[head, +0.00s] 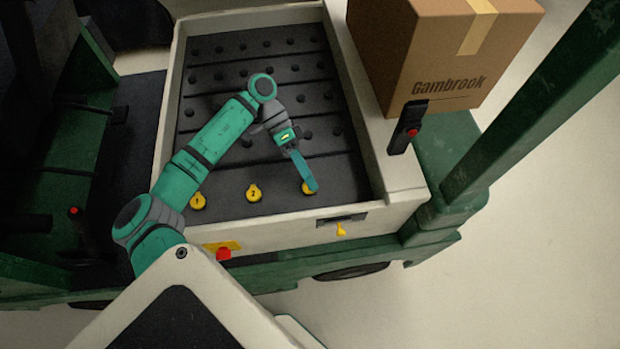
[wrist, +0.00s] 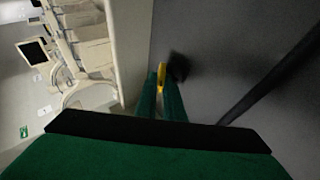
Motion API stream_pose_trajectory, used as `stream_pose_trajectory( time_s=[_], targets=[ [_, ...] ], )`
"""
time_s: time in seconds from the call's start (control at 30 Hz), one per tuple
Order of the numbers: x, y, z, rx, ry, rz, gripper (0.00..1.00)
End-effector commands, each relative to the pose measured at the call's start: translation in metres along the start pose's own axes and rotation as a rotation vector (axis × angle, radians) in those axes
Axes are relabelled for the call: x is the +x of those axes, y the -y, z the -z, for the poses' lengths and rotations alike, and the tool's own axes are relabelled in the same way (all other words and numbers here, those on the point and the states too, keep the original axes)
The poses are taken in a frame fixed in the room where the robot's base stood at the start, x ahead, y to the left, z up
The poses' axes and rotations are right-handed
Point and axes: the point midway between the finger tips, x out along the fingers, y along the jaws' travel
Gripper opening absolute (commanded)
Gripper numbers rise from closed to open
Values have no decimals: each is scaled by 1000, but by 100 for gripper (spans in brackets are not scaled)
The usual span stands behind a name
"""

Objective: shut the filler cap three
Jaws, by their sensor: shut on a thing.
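Three yellow filler caps sit in a row near the front of the dark tray floor in the head view. The left one (head: 198,202) reads 1 and the middle one (head: 254,194) reads 2. Filler cap three (head: 306,189) is the right one, partly covered by my gripper (head: 314,187), so its number is hidden. In the wrist view my gripper (wrist: 161,88) is shut on the yellow cap (wrist: 161,74), seen edge-on between the fingertips. I cannot tell how far the cap is turned.
The cart's pale rim (head: 400,185) surrounds the tray. A cardboard box (head: 440,50) stands on the right, near a black handle with a red button (head: 408,127). The ribbed tray floor behind the caps is clear.

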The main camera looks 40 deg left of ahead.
Motion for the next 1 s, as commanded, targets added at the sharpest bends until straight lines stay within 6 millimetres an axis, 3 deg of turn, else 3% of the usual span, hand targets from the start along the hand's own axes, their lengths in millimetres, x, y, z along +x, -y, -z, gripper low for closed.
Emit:
stream_pose_trajectory(
  time_s=[0.4,0.93,1.0],
  targets=[
    [-1,9,2,-70,-6,-166,0],
    [-1,10,1,-79,-6,-188,0],
    [-1,10,1,-79,-6,-188,20]
  ],
)
